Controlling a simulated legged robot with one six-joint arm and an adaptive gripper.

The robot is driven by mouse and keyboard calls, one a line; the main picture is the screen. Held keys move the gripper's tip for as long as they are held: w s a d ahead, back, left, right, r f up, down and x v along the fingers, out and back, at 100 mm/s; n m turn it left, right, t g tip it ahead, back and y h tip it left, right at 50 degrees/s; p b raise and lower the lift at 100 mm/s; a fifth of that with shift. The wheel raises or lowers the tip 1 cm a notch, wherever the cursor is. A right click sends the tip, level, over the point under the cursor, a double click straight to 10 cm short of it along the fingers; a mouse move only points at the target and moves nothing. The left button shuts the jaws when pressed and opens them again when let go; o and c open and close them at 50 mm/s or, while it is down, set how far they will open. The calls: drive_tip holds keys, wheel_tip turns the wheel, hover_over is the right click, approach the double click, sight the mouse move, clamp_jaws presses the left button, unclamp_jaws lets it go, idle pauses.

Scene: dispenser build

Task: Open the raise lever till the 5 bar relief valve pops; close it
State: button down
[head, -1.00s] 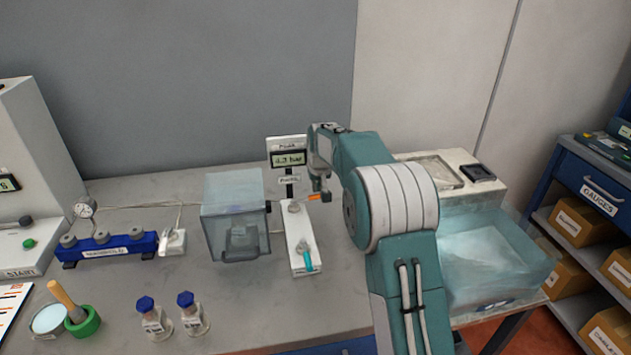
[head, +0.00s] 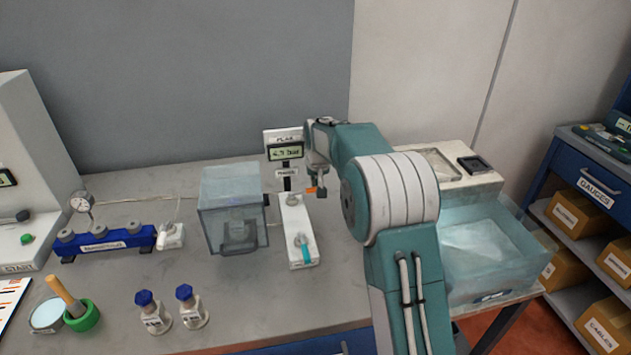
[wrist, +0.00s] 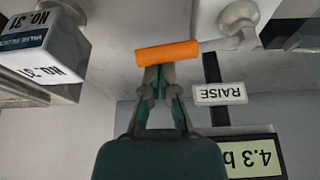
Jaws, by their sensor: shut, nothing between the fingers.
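The orange raise lever (head: 311,190) sticks out to the right at the top of the white valve block (head: 297,222). In the wrist view the orange lever (wrist: 167,53) lies across the fingertips. My gripper (wrist: 160,74) is shut and empty, with its tips at the lever's edge; I cannot tell whether they touch. In the head view my gripper (head: 321,192) is beside the lever's end. The RAISE label (wrist: 220,93) is upside down in the wrist view. The pressure display (wrist: 252,158) there reads 4.3, partly cut off. The display (head: 286,152) in the head view is blurred.
A teal lever (head: 305,248) sits at the block's near end. A clear box (head: 232,208) stands close to the left. A translucent tub (head: 490,255) is at the right. The bench front near the block is clear.

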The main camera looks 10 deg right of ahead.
drive_tip(key=shift+s+m, duration=0.25)
drive_tip(key=shift+m, duration=0.15)
drive_tip(key=shift+s+m+h, duration=0.6)
drive_tip(key=shift+s+m, duration=0.2)
drive_tip(key=shift+m, duration=0.3)
drive_tip(key=s+m, duration=0.1)
drive_tip(key=m, duration=0.1)
drive_tip(key=s+m+h, duration=0.1)
drive_tip(key=shift+a+m+g, duration=0.35)
drive_tip(key=shift+m+g, duration=0.05)
drive_tip(key=shift+s+a, duration=0.5)
drive_tip(key=shift+s, duration=0.3)
drive_tip(key=shift+s+a, duration=0.6)
drive_tip(key=shift+s, duration=0.05)
drive_tip(key=shift+s+a, duration=0.3)
drive_tip(key=shift+a, duration=0.4)
drive_tip(key=shift+s+a, duration=0.3)
drive_tip(key=shift+a, duration=0.45)
